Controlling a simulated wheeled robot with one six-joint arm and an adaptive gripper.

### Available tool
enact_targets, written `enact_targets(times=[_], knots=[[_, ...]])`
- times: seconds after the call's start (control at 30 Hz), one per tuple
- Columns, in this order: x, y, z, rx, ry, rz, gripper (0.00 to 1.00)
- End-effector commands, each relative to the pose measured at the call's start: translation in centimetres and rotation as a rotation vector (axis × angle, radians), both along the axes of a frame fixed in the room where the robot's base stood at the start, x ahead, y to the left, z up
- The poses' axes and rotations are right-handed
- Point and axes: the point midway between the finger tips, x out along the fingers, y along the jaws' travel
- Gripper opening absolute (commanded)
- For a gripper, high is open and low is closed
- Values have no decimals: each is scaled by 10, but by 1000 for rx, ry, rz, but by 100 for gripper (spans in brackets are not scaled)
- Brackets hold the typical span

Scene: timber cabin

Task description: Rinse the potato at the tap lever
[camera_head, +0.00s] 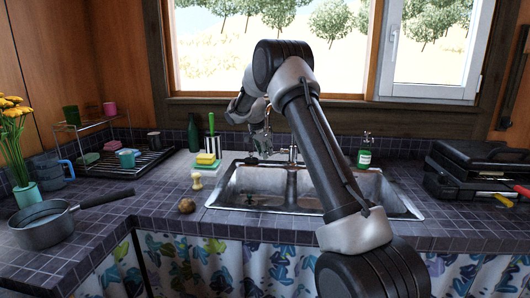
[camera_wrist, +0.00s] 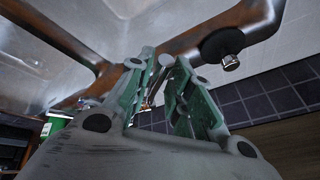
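The potato (camera_head: 187,206) is a small brown lump lying on the tiled counter, left of the double steel sink (camera_head: 240,200). My gripper (camera_head: 262,150) is behind the sink's left basin, beside the tap (camera_head: 292,155) and well away from the potato. In the wrist view my gripper (camera_wrist: 164,58) has its green-padded fingers apart. A thin metal piece with a small round end (camera_wrist: 165,61) shows between them; I cannot tell whether it is the tap lever or whether the fingers touch it. The arm hides part of the sink.
A brush-like wooden piece (camera_head: 197,181) and sponges (camera_head: 206,159) stand near the potato. A saucepan (camera_head: 43,225) and a dish rack (camera_head: 128,160) are at left. The left front counter is partly clear.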

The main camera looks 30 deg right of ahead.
Motion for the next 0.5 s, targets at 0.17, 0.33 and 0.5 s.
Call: enact_targets(times=[0.17, 0.33, 0.5], knots=[[0, 0, 0, 0, 0, 0, 0], [0, -1, 2, 9, 2, -3, 0], [0, -7, 10, 89, 19, -10, 0]])
